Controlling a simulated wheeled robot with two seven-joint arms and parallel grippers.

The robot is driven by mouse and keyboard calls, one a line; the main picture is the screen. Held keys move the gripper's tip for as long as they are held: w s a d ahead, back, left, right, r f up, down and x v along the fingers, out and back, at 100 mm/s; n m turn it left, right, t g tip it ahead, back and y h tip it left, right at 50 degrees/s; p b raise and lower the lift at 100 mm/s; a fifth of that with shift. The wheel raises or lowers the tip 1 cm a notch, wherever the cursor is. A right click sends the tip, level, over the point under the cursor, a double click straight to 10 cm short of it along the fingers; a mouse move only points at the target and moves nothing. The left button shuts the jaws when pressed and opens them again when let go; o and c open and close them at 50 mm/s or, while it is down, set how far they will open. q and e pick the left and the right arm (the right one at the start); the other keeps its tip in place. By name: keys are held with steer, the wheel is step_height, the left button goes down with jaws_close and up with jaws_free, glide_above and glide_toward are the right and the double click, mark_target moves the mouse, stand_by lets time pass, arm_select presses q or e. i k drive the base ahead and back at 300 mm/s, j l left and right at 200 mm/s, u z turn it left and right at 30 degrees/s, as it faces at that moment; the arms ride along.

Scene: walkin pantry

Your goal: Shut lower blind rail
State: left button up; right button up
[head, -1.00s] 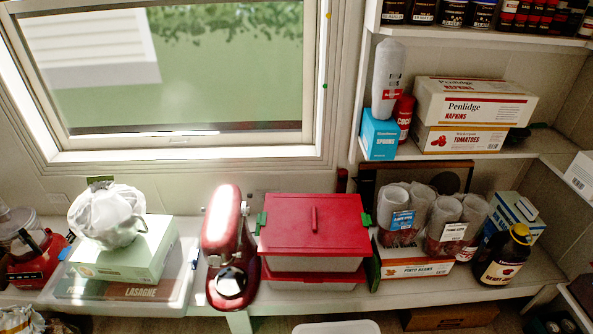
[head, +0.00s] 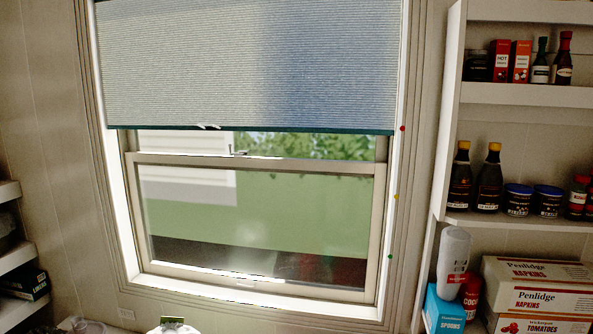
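In the head view, a pleated blue-grey blind (head: 250,65) covers the upper part of the window. Its lower rail (head: 300,131) is a dark teal bar that runs across the window, a little above the middle sash bar. The window glass (head: 260,215) below the rail is uncovered. A red dot (head: 403,128), a yellow dot (head: 396,197) and a green dot (head: 390,257) mark the right window frame. Neither of my grippers shows.
Shelves with bottles and jars (head: 490,180) stand at the right, beside the window. Napkin boxes (head: 535,285), a blue spoons box (head: 444,310) and a roll of white cups (head: 453,262) sit lower there. Another shelf (head: 15,255) is at the left edge. The space before the window looks clear.

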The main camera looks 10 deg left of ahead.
mark_target(198, 127)
steer(key=i+j, duration=0.2)
steer(key=j, duration=0.2)
steer(key=i+j, duration=0.2)
steer(key=j, duration=0.2)
steer(key=i+j, duration=0.2)
steer(key=j, duration=0.15)
steer(key=i+j, duration=0.2)
steer(key=j, duration=0.2)
